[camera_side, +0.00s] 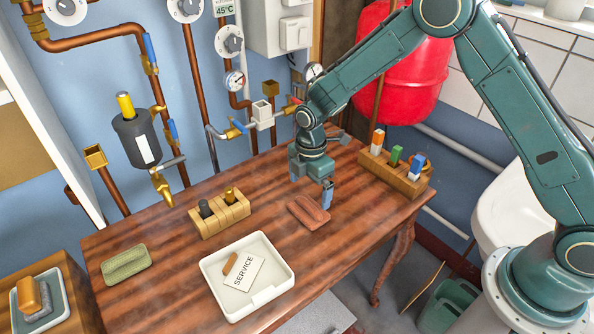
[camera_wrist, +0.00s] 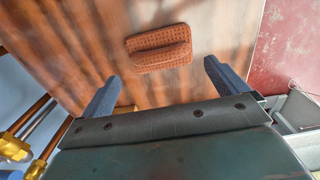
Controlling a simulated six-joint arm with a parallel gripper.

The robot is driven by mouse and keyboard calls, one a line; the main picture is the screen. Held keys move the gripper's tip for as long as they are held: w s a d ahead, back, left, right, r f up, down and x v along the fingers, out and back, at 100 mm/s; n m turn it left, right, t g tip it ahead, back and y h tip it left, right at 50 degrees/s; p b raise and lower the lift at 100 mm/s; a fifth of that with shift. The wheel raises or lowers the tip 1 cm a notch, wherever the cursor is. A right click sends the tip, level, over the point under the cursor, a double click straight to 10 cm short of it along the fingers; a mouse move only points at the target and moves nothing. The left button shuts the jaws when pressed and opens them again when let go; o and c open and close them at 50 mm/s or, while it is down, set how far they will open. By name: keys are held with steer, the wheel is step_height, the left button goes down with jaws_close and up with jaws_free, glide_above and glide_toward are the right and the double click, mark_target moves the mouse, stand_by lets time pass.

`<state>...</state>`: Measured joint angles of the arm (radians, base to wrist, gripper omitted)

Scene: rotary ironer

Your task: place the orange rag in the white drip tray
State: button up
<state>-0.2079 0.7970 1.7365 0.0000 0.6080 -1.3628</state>
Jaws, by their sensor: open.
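The orange rag (camera_side: 309,212) is a folded, ridged, rust-orange cloth lying flat on the wooden table; it also shows in the wrist view (camera_wrist: 160,50). My gripper (camera_side: 312,188) is open above the table close to the rag, with nothing between its fingers. In the wrist view, the rag lies beyond the two blue fingertips (camera_wrist: 162,72), roughly centred between them. The white drip tray (camera_side: 215,281) sits at the table's front, left of the rag. It holds a card reading SERVICE (camera_side: 244,272) and a small brown-orange piece (camera_side: 230,264).
A green folded rag (camera_side: 126,263) lies at the left. A wooden block with two knobs (camera_side: 220,215) stands behind the tray. A wooden rack with coloured items (camera_side: 395,172) stands right. Pipes and valves line the wall behind. Bare table separates rag and tray.

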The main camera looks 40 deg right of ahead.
mark_target(309, 204)
steer(key=shift+f, duration=0.15)
steer(key=shift+f, duration=2.45)
steer(key=c, duration=1.1)
steer(key=shift+c, duration=0.2)
steer(key=shift+r, duration=0.1)
step_height(309, 204, up, 20)
